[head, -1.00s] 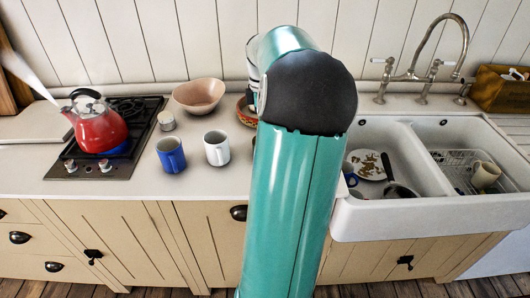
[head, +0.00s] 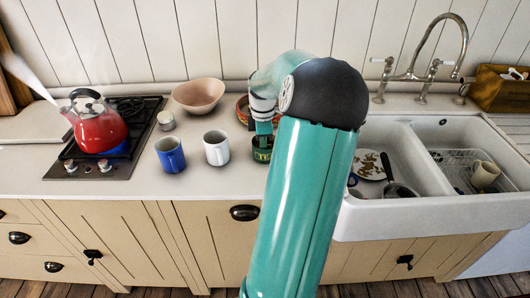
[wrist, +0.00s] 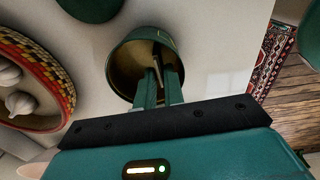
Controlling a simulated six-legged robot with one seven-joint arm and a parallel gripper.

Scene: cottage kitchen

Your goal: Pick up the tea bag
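A round green tin (head: 262,156) with a gold-coloured inside stands on the counter, right of the white mug. It also shows in the wrist view (wrist: 124,66), open at the top. My gripper (wrist: 158,76) reaches into the tin from above, with its two green fingers a small gap apart. A thin pale edge, perhaps the tea bag (wrist: 158,70), shows between or just beyond the fingertips. Most of it is hidden by the fingers, and I cannot tell whether they touch it. In the head view my gripper (head: 263,132) is above and partly inside the tin.
A white mug (head: 216,148) and a blue mug (head: 171,155) stand left of the tin. A patterned bowl (wrist: 58,62) with garlic is close by. A dark green round thing (wrist: 90,6) lies near the tin. The sink (head: 400,215) is to the right.

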